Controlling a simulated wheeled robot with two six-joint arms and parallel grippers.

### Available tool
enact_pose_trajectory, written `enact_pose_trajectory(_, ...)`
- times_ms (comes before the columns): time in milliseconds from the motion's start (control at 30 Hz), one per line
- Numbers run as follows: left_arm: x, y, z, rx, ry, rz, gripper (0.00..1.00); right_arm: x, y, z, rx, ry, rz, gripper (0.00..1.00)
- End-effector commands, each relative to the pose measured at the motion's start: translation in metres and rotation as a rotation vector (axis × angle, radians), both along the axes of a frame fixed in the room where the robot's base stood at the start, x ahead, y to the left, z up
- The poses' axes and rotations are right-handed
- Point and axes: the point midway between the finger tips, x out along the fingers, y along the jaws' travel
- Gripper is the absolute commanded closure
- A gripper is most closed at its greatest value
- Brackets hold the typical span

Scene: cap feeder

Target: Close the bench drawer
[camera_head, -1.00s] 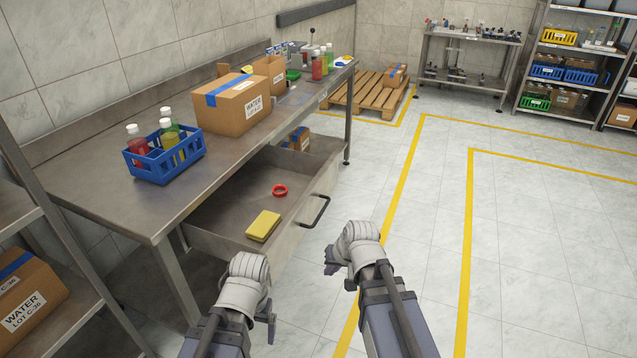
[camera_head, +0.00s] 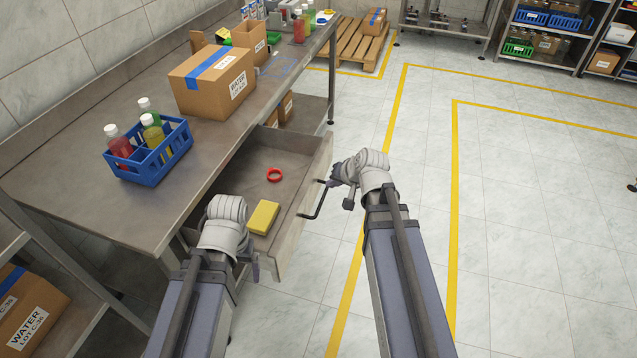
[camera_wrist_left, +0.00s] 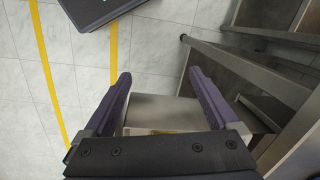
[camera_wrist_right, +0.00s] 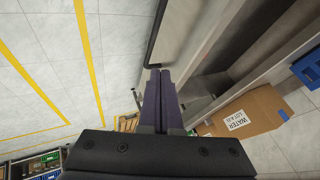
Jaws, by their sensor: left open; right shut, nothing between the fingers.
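The bench drawer (camera_head: 290,228) stands pulled out from under the steel bench (camera_head: 70,205), with a red ring (camera_head: 274,175) and a yellow sponge-like block (camera_head: 262,217) inside. Its dark bar handle (camera_head: 317,203) is on the front face. My right gripper (camera_head: 337,178) is at the far end of the handle, shut and empty. In the right wrist view its shut fingers (camera_wrist_right: 159,75) point at the end of the handle (camera_wrist_right: 155,35); I cannot tell whether they touch. My left gripper (camera_head: 250,264) is open near the drawer's near corner. Its spread fingers (camera_wrist_left: 165,90) show in the left wrist view.
On the bench are a blue crate (camera_head: 150,165) of bottles and a water carton (camera_head: 212,80). A shelf with another carton (camera_head: 30,315) stands at the lower left. The floor right of the drawer, with yellow lines (camera_head: 450,200), is clear.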

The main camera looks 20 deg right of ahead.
Motion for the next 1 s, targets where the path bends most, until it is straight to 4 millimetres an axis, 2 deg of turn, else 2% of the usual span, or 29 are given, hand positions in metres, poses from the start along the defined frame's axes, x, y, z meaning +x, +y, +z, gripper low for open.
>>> enact_pose_trajectory(267, 0.0, 0.0, -0.015, 0.0, 0.0, 0.0, 0.07, 0.009, 0.002, -0.015, 0.0, 0.001, 0.001, 1.0)
enact_pose_trajectory(733, 0.0, 0.0, -0.072, 0.0, 0.0, -0.001, 0.07, 0.049, 0.015, -0.072, 0.0, 0.002, 0.002, 1.0)
enact_pose_trajectory(1000, 0.0, 0.0, -0.081, 0.0, 0.0, -0.001, 0.07, 0.058, 0.018, -0.081, 0.0, 0.001, 0.001, 1.0)
